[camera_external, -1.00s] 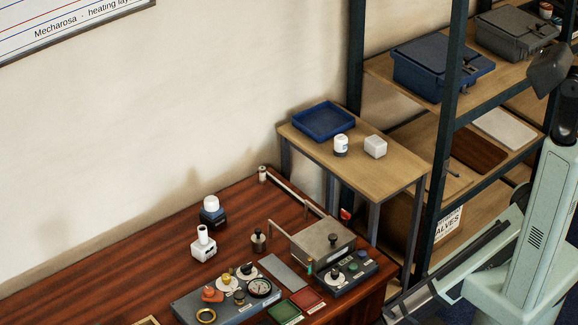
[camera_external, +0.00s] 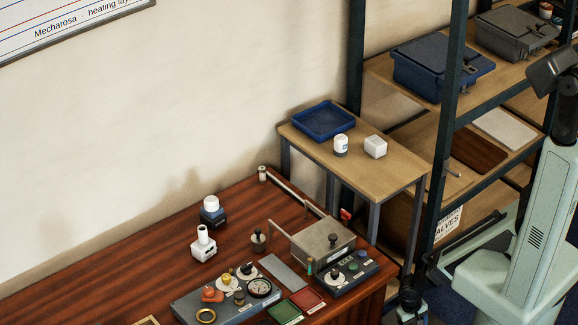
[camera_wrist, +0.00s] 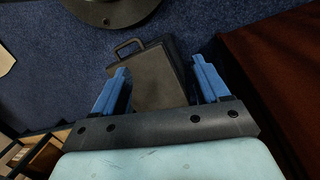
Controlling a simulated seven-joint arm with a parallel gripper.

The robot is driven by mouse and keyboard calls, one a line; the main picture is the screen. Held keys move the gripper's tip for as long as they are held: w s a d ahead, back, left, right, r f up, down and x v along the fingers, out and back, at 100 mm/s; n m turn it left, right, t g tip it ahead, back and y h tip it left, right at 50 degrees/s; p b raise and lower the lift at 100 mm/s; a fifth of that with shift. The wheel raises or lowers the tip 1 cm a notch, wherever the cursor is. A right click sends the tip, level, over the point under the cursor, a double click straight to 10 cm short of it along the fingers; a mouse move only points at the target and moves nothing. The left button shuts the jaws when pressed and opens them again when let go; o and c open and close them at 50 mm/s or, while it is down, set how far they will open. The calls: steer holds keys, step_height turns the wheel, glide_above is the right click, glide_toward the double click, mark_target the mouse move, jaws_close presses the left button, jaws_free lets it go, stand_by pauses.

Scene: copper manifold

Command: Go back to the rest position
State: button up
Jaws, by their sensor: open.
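My gripper (camera_wrist: 162,88) shows in the wrist view with its two blue fingers spread apart. It is open and nothing is between the fingers. Beyond it lies a dark case (camera_wrist: 160,78) with a handle, on the blue carpet (camera_wrist: 50,70). In the external view my pale green arm stands at the right edge, clear of the wooden workbench (camera_external: 130,275). The gripper fingers cannot be made out in that view.
A control panel (camera_external: 228,296), a metal box (camera_external: 322,243) and white fittings (camera_external: 203,245) stand on the workbench. A side table (camera_external: 395,172) holds a blue tray (camera_external: 323,121) and white items. A dark-framed shelf (camera_external: 447,130) stands close to my arm. A brown surface (camera_wrist: 275,80) is right of my gripper.

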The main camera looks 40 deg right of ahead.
steer(key=s+d+r+n+g, duration=0.1)
steer(key=s+d+g, duration=0.1)
steer(key=d, duration=0.4)
steer(key=s+d+r+n+g+y, duration=0.1)
steer(key=s+d+r+n+g, duration=0.1)
steer(key=d, duration=0.5)
steer(key=shift+s+g+y, duration=0.3)
steer(key=shift+s+g, duration=0.2)
